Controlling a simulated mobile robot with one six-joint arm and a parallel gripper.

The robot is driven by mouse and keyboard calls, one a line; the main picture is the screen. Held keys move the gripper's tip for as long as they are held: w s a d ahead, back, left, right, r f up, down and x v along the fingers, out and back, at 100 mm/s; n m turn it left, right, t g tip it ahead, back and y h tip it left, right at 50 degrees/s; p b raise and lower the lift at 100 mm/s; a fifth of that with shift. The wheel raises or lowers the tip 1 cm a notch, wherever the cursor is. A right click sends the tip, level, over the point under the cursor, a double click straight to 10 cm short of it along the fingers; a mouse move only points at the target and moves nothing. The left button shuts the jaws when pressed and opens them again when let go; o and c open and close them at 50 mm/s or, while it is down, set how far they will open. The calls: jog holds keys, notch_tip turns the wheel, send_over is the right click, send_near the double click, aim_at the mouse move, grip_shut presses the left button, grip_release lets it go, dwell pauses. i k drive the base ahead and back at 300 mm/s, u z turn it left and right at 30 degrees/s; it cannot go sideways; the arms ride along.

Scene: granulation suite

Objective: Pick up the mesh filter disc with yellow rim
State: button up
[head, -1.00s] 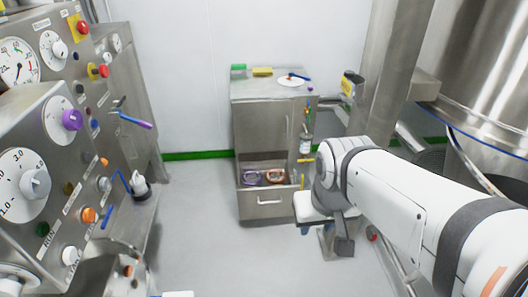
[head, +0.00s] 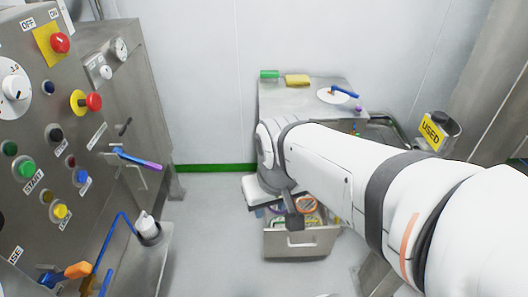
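An open drawer (head: 300,245) low in the steel cabinet holds several ring-shaped discs. An orange-rimmed disc (head: 307,204) shows at its back right, and part of a purple-rimmed one shows at the left. Small yellowish and green parts show deeper inside, but I cannot tell whether one is the yellow-rimmed mesh filter disc. My arm hides part of the drawer's left and back. My gripper (head: 294,221) is a small dark shape in front of or above the drawer. Its fingers are too small and dark to tell open from shut.
The cabinet top (head: 300,97) carries a green block (head: 269,74), a yellow sponge-like block (head: 297,80) and a white plate (head: 333,95) with a blue-handled tool. A control panel (head: 60,120) stands at the left, and a "USED" bin (head: 435,130) at the right. The floor left of the drawer is clear.

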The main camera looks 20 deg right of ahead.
aim_at(310, 224)
jog(key=z, duration=0.25)
jog(key=i, duration=1.05)
jog(key=z, duration=0.7)
